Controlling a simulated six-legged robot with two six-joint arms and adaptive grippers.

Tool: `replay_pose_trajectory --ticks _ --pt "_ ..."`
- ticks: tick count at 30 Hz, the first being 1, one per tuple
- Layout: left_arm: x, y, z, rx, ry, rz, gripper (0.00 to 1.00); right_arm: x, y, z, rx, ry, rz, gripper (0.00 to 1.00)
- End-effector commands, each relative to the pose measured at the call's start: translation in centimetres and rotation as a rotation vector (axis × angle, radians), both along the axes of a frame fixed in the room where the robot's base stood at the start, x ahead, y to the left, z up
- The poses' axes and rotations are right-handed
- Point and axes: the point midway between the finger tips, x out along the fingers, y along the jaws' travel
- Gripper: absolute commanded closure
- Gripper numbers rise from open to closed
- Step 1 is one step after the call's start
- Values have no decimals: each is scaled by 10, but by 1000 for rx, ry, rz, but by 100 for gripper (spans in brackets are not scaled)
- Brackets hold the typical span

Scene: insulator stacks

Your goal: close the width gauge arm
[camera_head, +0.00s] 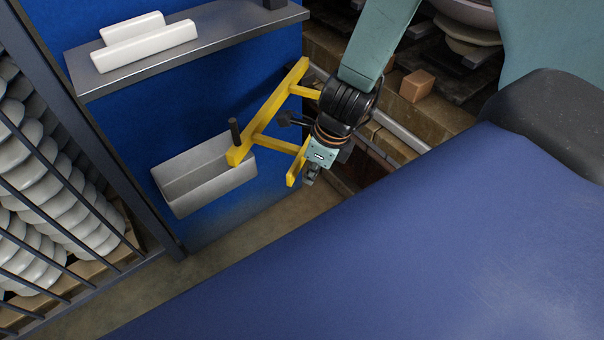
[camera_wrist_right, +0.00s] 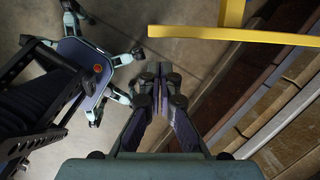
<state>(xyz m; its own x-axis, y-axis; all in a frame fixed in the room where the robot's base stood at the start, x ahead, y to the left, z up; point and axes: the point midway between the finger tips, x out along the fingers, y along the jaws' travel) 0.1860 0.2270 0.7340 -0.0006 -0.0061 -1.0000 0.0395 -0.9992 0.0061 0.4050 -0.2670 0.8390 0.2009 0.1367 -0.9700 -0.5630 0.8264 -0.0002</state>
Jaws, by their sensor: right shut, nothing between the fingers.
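The yellow width gauge arm (camera_head: 272,110) stands out from the blue panel in the head view. It has a long slanted bar and crossbars, and a black upright handle (camera_head: 235,132) at its lower left end. My right gripper (camera_head: 310,178) is at the gauge's right lower end, close to a short yellow end bar; I cannot tell if they touch. In the right wrist view the fingers (camera_wrist_right: 160,85) are shut with nothing between them, and a yellow bar (camera_wrist_right: 232,35) passes beyond them at the upper right. My wrist hides part of the gauge. My left gripper is not in view.
The blue panel (camera_head: 215,100) carries a grey shelf (camera_head: 190,50) with white blocks and a grey metal tray (camera_head: 205,183) below. A caged stack of white insulators (camera_head: 45,190) is at the left. Timber and a brown block (camera_head: 416,86) lie behind my arm.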

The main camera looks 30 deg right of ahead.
Motion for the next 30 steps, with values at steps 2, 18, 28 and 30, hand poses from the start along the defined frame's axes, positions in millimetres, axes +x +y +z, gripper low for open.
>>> replay_pose_trajectory --ticks 2,18,28,30 --pt "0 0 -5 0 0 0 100 7 4 -2 -3 -1 2 100" --pt "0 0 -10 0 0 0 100 18 13 1 1 1 -2 100" --pt "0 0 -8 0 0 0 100 23 13 1 -3 2 -8 100" --pt "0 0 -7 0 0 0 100 27 14 1 -6 3 -14 100"
